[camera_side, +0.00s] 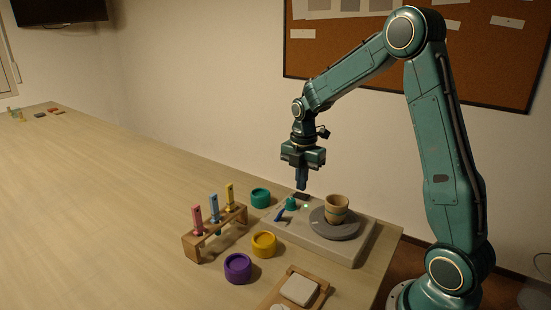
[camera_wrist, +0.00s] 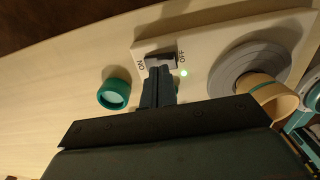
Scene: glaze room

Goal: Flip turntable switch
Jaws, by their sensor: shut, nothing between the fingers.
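The turntable switch is a dark rocker (camera_wrist: 160,60) on the pale base (camera_wrist: 205,38), with ON printed at its left end and OFF at its right end in the wrist view. It also shows as a small dark block (camera_side: 302,196) in the side view. A green light (camera_wrist: 184,73) glows beside it. The grey turntable disc (camera_side: 335,230) carries a tan cup (camera_side: 337,203) with a green band. My gripper (camera_wrist: 158,75) is shut and empty, pointing down at the switch; its fingertips (camera_side: 302,187) are right at it. I cannot tell whether they touch. They partly cover the rocker.
A teal jar (camera_side: 260,197), yellow jar (camera_side: 264,244) and purple jar (camera_side: 237,268) stand left of the base. A wooden rack (camera_side: 205,245) holds colored tools. A small teal piece (camera_side: 291,203) is near the fingers. The table's far left is mostly clear.

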